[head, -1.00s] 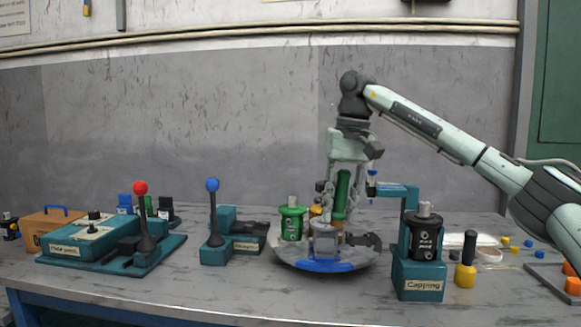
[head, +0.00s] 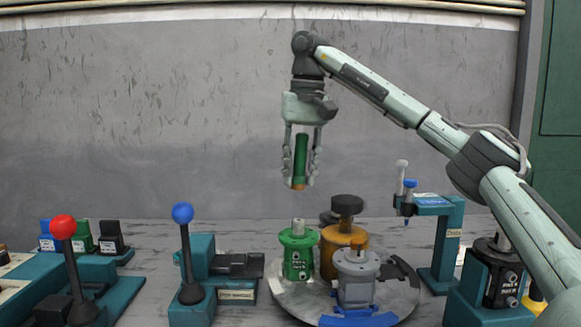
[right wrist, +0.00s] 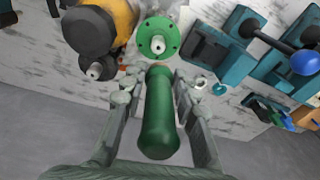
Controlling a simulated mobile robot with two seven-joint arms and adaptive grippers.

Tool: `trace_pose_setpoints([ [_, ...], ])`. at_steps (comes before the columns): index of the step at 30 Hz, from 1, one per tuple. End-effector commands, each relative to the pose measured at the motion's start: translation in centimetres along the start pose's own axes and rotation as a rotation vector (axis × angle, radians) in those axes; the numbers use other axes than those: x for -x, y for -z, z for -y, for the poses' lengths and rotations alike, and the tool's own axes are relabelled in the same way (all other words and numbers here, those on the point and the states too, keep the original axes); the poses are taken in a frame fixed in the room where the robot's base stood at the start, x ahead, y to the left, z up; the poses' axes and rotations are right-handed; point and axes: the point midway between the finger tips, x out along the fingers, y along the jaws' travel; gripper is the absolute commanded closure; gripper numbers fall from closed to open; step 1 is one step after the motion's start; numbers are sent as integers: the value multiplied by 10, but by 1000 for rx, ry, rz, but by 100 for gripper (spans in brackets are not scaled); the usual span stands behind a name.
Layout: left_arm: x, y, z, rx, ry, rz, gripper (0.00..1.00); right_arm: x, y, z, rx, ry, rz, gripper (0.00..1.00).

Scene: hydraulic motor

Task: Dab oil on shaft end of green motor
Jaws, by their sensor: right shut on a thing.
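The green motor (head: 298,255) stands upright on the round turntable (head: 285,298), its pale shaft end (head: 298,227) pointing up. My right gripper (head: 299,182) is shut on a green cylindrical oil applicator (head: 301,158) with an orange-brown lower end. It holds the applicator nearly upright in the air above the green motor, clear of the shaft. In the right wrist view the applicator (right wrist: 158,115) lies between my fingers, and the green motor's flange and shaft (right wrist: 157,42) show just beyond its far end. My left gripper is not in view.
A yellow motor (head: 330,262) with a dark top and a grey motor (head: 356,275) share the turntable. A blue-knobbed lever press (head: 196,270) stands to the left. A teal stand (head: 446,240) and a black motor in a teal holder (head: 493,280) are to the right.

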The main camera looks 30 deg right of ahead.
Motion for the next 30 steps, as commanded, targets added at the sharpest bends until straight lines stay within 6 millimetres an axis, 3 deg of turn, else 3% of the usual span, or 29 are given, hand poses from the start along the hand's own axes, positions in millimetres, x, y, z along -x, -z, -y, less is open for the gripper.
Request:
trace_pose_setpoints([
  [15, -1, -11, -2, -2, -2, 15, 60, -48, -7, -3, -1, 1, 2, 100],
  [30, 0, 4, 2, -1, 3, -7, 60, -55, -8, -3, -2, 0, 0, 100],
])
